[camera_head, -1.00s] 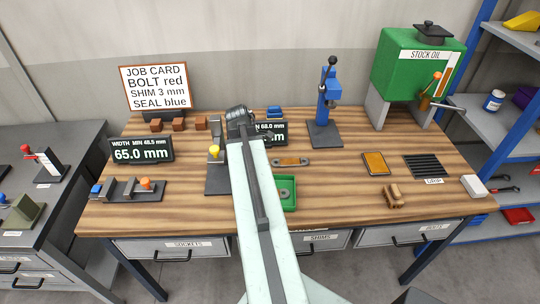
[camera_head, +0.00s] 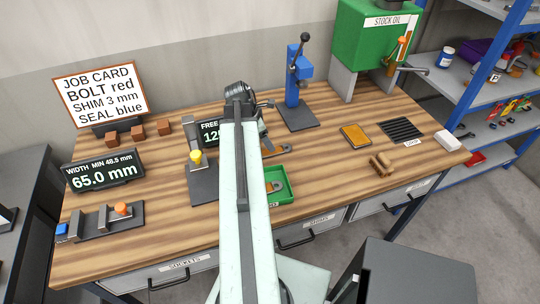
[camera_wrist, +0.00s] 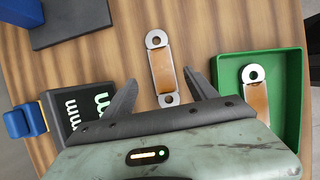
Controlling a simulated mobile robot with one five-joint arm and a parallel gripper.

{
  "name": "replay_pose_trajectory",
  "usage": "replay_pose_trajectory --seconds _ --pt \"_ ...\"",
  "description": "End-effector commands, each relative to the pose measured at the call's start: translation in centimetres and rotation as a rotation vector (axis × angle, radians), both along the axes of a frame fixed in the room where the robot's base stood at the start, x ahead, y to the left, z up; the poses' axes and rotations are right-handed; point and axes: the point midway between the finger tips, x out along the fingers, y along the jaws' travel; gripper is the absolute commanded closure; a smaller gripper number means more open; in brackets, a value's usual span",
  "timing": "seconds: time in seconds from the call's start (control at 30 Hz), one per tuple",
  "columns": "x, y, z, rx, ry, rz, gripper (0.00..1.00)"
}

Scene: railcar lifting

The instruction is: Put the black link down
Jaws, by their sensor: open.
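No plainly black link shows in these views. A silver link with a tan middle and a hole at each end (camera_wrist: 162,68) lies on the wooden bench in the wrist view; part of it shows beside my arm in the head view (camera_head: 278,150). A similar link (camera_wrist: 254,95) lies in the green tray (camera_wrist: 303,75), which is right of my arm in the head view (camera_head: 287,190). My gripper (camera_wrist: 160,77) is open and empty. Its fingers stand apart on either side of the bench link's near end in the picture; the height above it is unclear.
A blue press (camera_head: 298,85) stands behind. A yellow-knobbed fixture (camera_head: 203,180) is left of my arm.

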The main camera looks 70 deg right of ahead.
Motion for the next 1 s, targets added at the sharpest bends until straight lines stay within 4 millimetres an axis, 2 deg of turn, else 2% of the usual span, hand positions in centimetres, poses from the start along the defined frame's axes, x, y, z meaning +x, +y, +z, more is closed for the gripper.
replay_pose_trajectory --seconds 0.13,0.33,0.6,0.67,0.83,0.87,1.0 --pt "-0.2 0.0 -1.5 -0.001 -0.001 0.000 0.34" --pt "-0.9 -0.3 -4.9 0.000 0.000 0.000 0.34" --pt "-1.1 -0.5 -4.9 0.000 0.000 0.001 0.34" --pt "-1.1 -0.5 -4.8 0.000 0.000 0.001 0.47" --pt "-1.1 -0.5 -4.8 0.000 0.000 0.002 0.95" --pt "-1.1 -0.5 -4.8 0.000 0.000 0.002 1.00" --pt "-1.1 -0.5 -4.8 -0.001 0.000 0.003 1.00"
